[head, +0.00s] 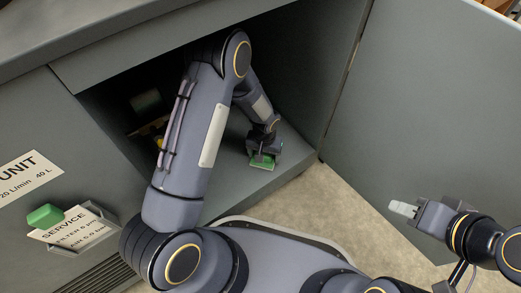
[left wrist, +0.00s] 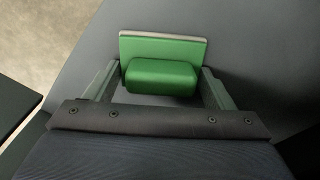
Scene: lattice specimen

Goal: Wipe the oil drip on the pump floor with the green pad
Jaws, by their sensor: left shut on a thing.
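The green pad (head: 262,162) is at the front of the grey pump floor (head: 226,180) inside the open cabinet. My left gripper (head: 264,152) is above it. In the left wrist view, the fingers of my left gripper (left wrist: 160,85) are on both sides of the raised green block of the green pad (left wrist: 162,48), shut on it. The pad's flat base has a pale edge. I cannot tell if the pad touches the floor. No oil drip shows; the pad or my arm may hide it. My right gripper (head: 404,209) is outside, right of the cabinet; its finger gap is unclear.
The cabinet door (head: 430,110) stands open at right. A dark cylinder (head: 146,102) and other parts sit deep inside at left. Another green block (head: 45,216) is at a service card holder (head: 105,222) on the cabinet front. Bare beige floor (head: 330,205) lies in front.

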